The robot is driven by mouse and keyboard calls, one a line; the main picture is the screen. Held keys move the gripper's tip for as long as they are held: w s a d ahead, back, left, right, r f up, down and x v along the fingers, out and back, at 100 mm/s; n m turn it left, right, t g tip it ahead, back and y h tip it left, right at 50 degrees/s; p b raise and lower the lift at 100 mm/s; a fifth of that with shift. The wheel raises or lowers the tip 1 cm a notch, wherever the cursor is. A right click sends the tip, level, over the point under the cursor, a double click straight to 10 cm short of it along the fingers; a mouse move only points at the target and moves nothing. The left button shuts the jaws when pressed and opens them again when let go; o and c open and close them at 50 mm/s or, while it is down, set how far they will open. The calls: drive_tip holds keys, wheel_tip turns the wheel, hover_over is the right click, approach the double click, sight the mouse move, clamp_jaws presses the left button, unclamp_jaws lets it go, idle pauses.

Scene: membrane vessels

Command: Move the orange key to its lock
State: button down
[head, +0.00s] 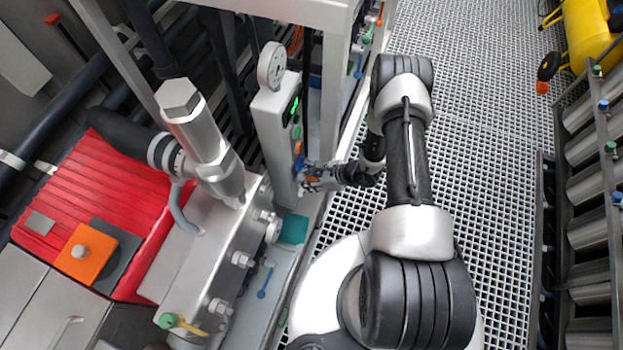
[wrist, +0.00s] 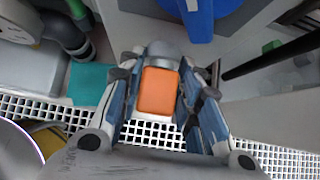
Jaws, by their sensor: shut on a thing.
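The orange key (wrist: 157,92) sits between the two fingers of my gripper (wrist: 160,82) in the wrist view. The fingers are closed on its sides. In the head view my gripper (head: 312,178) is at the lower front of the grey upright lock panel (head: 272,122). A small bit of orange shows between its fingers there. The panel carries a lit green display, with green, orange (head: 298,147) and blue spots below it. A large blue part (wrist: 197,14) is just beyond the key in the wrist view. I cannot tell whether the key touches the panel.
A white frame post (head: 334,90) stands right behind the panel. A steel valve block (head: 215,265) and a red ribbed cover (head: 95,190) are at left. The grated floor (head: 480,160) is open at right, bounded by a rack of grey tubes (head: 590,190).

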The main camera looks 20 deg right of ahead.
drive_tip(key=c, duration=1.6)
unclamp_jaws()
drive_tip(key=shift+w+a+r, duration=0.15)
drive_tip(key=shift+w+a, duration=0.1)
drive_tip(key=shift+a, duration=0.05)
drive_tip(key=o, duration=0.5)
drive_tip(key=shift+w+a, duration=0.1)
drive_tip(key=shift+a, duration=0.05)
drive_tip(key=v, duration=1.2)
